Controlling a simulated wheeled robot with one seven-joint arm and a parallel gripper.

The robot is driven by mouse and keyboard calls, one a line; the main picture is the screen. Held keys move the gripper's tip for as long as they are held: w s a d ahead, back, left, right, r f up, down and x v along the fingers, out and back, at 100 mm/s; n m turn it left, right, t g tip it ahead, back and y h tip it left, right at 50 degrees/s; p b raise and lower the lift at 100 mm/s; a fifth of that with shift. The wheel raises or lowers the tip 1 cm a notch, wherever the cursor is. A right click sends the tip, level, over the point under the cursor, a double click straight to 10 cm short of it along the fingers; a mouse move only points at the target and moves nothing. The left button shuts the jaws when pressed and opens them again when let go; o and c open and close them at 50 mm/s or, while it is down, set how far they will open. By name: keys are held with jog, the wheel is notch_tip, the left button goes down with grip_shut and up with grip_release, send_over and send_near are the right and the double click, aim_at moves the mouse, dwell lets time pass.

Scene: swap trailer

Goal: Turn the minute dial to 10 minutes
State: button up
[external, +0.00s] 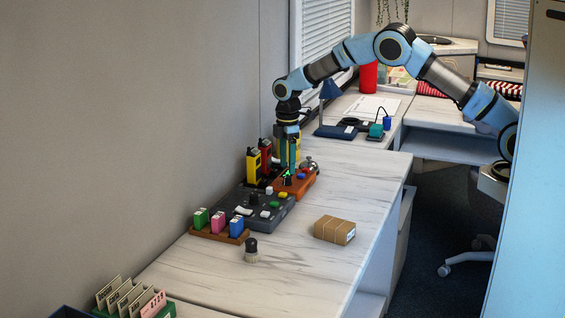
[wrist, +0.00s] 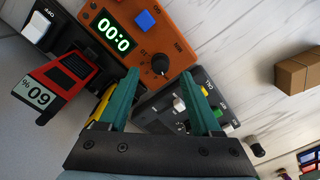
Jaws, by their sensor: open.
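The orange timer box (external: 306,191) stands on the counter below my gripper (external: 288,166). The dial's pointer is too small to read.
A dark grey control panel (external: 238,212) with knobs and buttons adjoins the box. The counter right of the box is clear.

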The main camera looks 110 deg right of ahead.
aim_at(287, 180)
jog(key=shift+f+p, duration=0.35)
jog(key=shift+f, duration=1.75)
jog(key=shift+c, duration=0.2)
grip_shut()
